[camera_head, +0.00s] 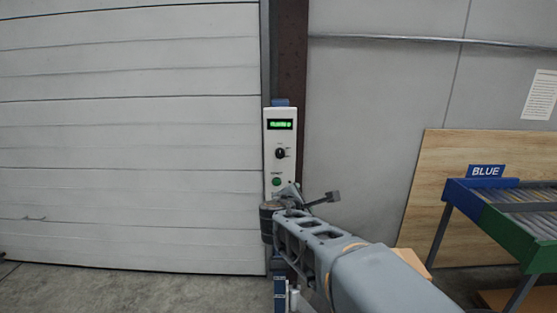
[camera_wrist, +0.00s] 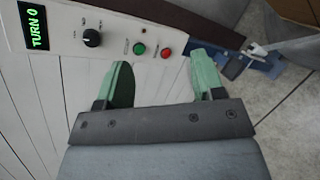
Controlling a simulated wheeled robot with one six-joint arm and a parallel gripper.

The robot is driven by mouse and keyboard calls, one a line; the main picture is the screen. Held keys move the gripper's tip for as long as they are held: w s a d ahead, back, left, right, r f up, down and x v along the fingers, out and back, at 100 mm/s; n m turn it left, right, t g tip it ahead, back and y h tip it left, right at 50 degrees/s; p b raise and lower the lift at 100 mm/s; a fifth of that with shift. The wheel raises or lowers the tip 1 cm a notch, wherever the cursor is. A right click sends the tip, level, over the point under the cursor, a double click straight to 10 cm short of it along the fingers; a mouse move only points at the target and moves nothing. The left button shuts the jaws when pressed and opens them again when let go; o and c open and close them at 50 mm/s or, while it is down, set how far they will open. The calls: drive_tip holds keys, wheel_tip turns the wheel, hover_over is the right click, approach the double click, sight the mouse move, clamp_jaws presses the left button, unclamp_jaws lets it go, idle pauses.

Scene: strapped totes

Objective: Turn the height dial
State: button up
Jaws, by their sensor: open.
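The height dial (camera_head: 280,154) is a black knob with a light pointer mark on a narrow white control panel (camera_head: 267,190). It also shows at the upper left of the wrist view (camera_wrist: 91,38). A green display (camera_head: 281,124) sits above the dial; in the wrist view it reads "TURN 0" (camera_wrist: 38,30). A green button (camera_wrist: 139,49) and a red button (camera_wrist: 166,53) are on the same panel. My gripper (camera_wrist: 163,78) is open and empty, with its green fingers apart. It is in front of the lower panel, below the dial. In the head view my arm hides the panel's lower part.
A dark brown post (camera_head: 292,60) stands behind the panel. A ribbed white door (camera_head: 130,140) is at left. At right are a wooden board (camera_head: 425,190) and a roller conveyor with a BLUE sign (camera_head: 486,171). Floor at lower left is clear.

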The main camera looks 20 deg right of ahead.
sight(280, 155)
drive_tip(key=w+a+r+n+t+y, duration=0.25)
drive_tip(key=w+r+n+t, duration=0.25)
drive_tip(key=w+n, duration=0.45)
drive_tip(key=shift+n+h, duration=0.45)
drive_tip(key=shift+n, duration=0.5)
drive_tip(key=p+x, duration=0.2)
drive_tip(key=x, duration=1)
drive_tip(key=shift+w, duration=0.15)
drive_tip(key=shift+c, duration=0.3)
drive_tip(key=c, duration=0.9)
drive_tip(key=shift+o, duration=0.2)
